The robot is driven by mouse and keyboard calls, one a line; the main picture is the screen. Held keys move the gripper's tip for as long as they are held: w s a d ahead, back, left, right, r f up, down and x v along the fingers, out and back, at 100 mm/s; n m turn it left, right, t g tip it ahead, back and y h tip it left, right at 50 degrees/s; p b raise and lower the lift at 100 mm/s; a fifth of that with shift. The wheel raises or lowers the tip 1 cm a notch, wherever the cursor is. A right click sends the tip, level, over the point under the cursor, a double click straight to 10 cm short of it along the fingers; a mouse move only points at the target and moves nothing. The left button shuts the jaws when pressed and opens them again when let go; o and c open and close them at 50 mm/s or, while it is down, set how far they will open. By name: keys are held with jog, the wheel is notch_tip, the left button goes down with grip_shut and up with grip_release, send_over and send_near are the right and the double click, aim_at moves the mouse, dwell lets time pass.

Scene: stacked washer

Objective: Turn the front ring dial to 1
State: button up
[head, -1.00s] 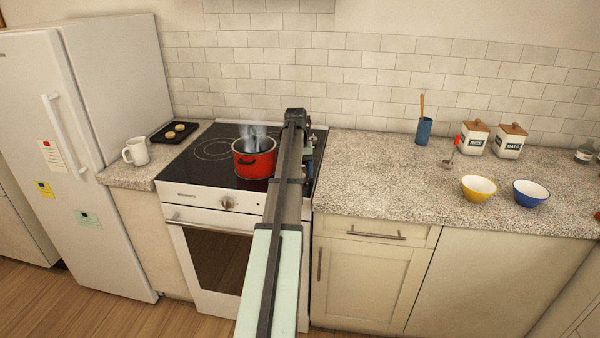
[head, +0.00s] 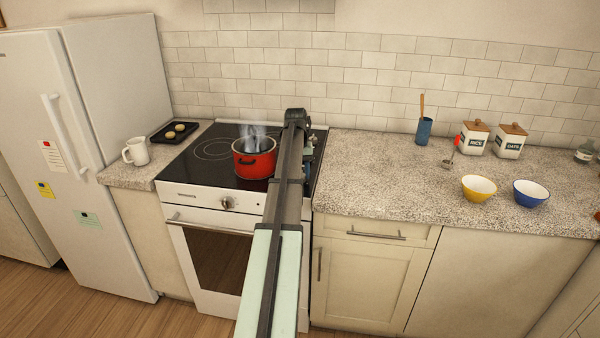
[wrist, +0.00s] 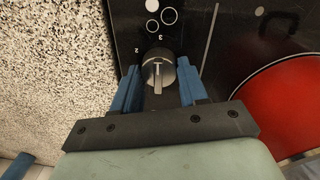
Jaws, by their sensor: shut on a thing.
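A round grey dial (wrist: 158,68) sits on the black cooktop panel in the wrist view. Its raised grip bar carries a light line running down toward my gripper's base. A "2" shows at the dial's upper left and a "3" above it; other marks are hidden. My gripper (wrist: 159,76) has its two blue fingers on either side of the dial and is shut on it. Ring-shaped symbols (wrist: 168,15) are printed beyond the dial. In the head view my arm covers the dial, so I cannot see it there.
A steaming red pot (head: 254,158) stands on the cooktop (head: 215,150), left of my arm; it shows close on the right in the wrist view (wrist: 280,110). Another knob (head: 228,203) is on the oven front. The speckled counter (head: 370,175) lies right of the cooktop.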

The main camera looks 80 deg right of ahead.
jog(key=shift+n, duration=0.3)
jog(key=n, duration=0.5)
jog(key=shift+a, duration=0.1)
jog(key=n, duration=0.6)
jog(key=shift+n+t+h, duration=0.3)
jog(key=n, duration=0.6)
jog(key=shift+a, duration=0.1)
jog(key=n, duration=0.5)
jog(key=shift+n+t, duration=0.3)
jog(key=shift+t, duration=0.1)
jog(key=o, duration=1.1)
jog(key=shift+s, duration=0.1)
jog(key=shift+c, duration=0.2)
